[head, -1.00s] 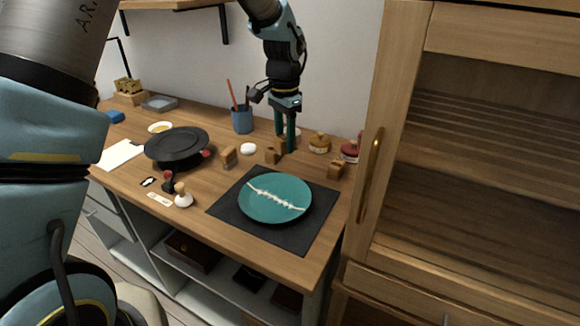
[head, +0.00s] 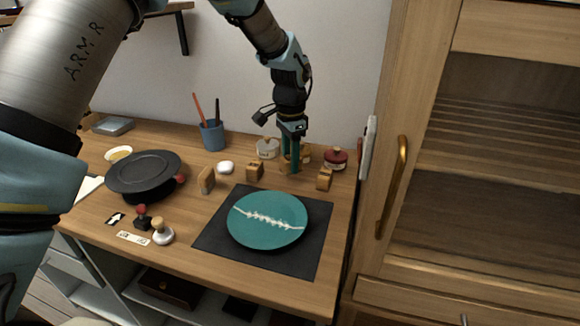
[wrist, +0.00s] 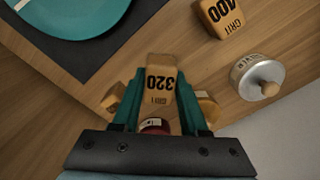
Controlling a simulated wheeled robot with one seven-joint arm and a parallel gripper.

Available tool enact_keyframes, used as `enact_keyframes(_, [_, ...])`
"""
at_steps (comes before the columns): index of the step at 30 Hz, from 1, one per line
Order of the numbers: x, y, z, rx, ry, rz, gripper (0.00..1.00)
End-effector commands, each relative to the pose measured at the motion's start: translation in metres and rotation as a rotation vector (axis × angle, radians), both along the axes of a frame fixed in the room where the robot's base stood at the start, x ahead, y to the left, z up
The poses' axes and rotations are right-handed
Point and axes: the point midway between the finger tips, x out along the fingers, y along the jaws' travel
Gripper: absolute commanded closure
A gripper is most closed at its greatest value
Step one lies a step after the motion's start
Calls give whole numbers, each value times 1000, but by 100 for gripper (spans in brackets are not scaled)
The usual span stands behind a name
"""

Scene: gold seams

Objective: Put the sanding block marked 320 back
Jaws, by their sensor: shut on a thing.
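The sanding block marked 320 (wrist: 160,80) is a small wooden block, held between the two teal fingers of my gripper (head: 290,166). In the wrist view its 320 marking faces the camera. In the head view the fingers largely hide it, and I cannot tell whether it touches the table. A similar wooden block marked 400 (wrist: 221,16) stands left of my gripper in the head view (head: 255,171). Another wooden block (head: 324,179) stands to the right; its marking is not readable. My gripper is just behind the teal plate (head: 267,221).
A tan block (head: 206,180) and a white round object (head: 225,167) are left. The dark mat (head: 312,247) lies in front; a cabinet (head: 400,235) stands right.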

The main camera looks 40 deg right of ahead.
Motion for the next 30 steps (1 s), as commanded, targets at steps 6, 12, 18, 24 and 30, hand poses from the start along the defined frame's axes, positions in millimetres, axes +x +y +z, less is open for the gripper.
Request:
enact_keyframes(6, [-1, 1, -27, 2, 2, 0, 100])
enact_keyframes(12, [0, 0, -30, 0, 0, 0, 100])
enact_keyframes(18, [0, 0, -33, 0, 0, 0, 55])
enact_keyframes(24, [0, 0, -32, 0, 1, 0, 32])
enact_keyframes(30, [0, 0, -32, 0, 0, 0, 27])
